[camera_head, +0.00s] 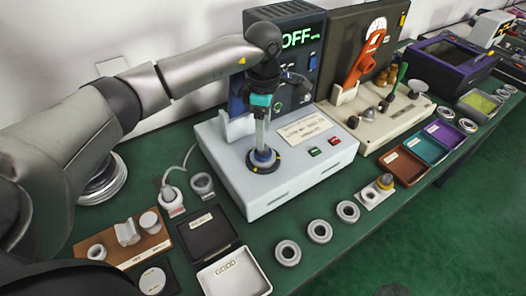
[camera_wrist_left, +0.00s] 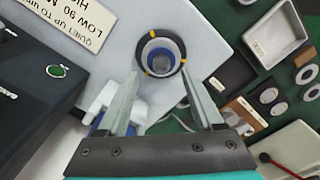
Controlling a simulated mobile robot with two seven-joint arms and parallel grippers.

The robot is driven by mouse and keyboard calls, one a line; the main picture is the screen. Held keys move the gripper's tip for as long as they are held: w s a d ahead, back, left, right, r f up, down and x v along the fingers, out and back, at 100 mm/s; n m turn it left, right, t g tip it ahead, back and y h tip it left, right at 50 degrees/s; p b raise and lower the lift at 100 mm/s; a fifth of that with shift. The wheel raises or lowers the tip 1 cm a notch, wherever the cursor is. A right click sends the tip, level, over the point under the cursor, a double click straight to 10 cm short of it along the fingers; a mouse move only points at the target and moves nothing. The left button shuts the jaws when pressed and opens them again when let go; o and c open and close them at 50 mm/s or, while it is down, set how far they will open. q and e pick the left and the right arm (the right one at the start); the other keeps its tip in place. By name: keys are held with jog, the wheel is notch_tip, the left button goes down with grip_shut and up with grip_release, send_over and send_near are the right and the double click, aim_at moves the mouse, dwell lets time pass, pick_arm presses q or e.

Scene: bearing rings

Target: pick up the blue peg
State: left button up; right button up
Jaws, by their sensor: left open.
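My left gripper (camera_head: 262,138) points down over the white machine's round spindle seat. It is open, and the wrist view shows its two fingers apart (camera_wrist_left: 160,72) with nothing held. The blue seat area also shows in the head view (camera_head: 264,156). I cannot tell whether this blue part is the peg. Another blue patch (camera_wrist_left: 98,122) shows beside a white bracket, partly hidden by the left finger. My right gripper is out of view.
The machine's display (camera_head: 300,38) reads OFF. In front lie a white GOOD tray (camera_head: 236,276), a black tray (camera_head: 208,238) and several loose rings (camera_head: 320,231). A brown board (camera_head: 100,236) stands left. A beige fixture with a red lever (camera_head: 366,58) is close on the right.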

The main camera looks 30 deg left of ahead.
pick_arm(q)
notch_tip(320, 180, down, 5)
jog(key=shift+s+r, duration=0.1)
jog(key=shift+r, duration=0.1)
grip_shut()
dwell(0.5)
